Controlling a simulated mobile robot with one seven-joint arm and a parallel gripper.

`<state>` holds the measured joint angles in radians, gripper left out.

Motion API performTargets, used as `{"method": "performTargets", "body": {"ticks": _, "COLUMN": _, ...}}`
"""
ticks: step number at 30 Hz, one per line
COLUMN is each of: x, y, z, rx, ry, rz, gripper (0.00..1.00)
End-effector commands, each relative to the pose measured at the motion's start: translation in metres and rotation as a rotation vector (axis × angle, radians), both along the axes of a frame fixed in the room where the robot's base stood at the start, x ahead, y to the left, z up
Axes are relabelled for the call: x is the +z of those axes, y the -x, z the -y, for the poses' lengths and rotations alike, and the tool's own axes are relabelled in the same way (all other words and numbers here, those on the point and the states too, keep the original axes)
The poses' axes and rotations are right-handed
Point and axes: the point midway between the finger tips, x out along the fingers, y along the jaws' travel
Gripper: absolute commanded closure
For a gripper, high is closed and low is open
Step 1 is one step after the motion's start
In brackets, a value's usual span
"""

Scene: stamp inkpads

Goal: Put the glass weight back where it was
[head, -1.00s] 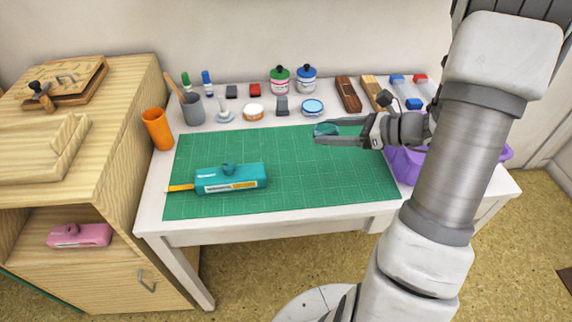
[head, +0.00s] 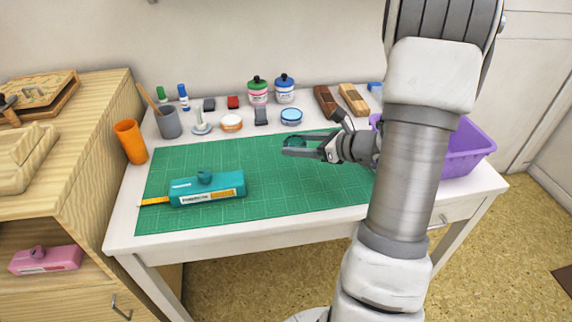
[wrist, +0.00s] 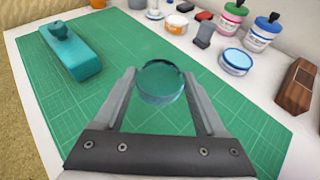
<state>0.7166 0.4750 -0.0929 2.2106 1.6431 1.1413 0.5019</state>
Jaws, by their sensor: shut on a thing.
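The glass weight (wrist: 160,82) is a clear, round, greenish disc, held between the fingertips of my gripper (wrist: 161,88) in the wrist view. In the head view the weight (head: 296,142) is small and see-through at the tips of my gripper (head: 300,146). My gripper is shut on it, above the right part of the green cutting mat (head: 280,190). The gap between weight and mat is hard to judge.
Behind the mat stand a blue-lidded tin (head: 291,116), an orange-and-white tin (head: 231,123), ink bottles (head: 284,88) and wooden blocks (head: 353,99). An orange cup (head: 131,141) and grey cup (head: 168,122) stand at left. A purple bin (head: 468,150) is at right. The mat's front middle is clear.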

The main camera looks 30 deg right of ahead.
Motion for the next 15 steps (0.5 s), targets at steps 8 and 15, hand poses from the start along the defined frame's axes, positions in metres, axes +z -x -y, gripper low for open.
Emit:
{"method": "performTargets", "body": {"ticks": 8, "x": -0.020, "y": -0.024, "z": -0.022, "rx": -0.001, "ry": 0.001, "rz": 0.001, "gripper": 1.00}}
{"method": "performTargets", "body": {"ticks": 15, "x": -0.050, "y": -0.024, "z": -0.023, "rx": -0.002, "ry": -0.001, "rz": -0.002, "gripper": 1.00}}
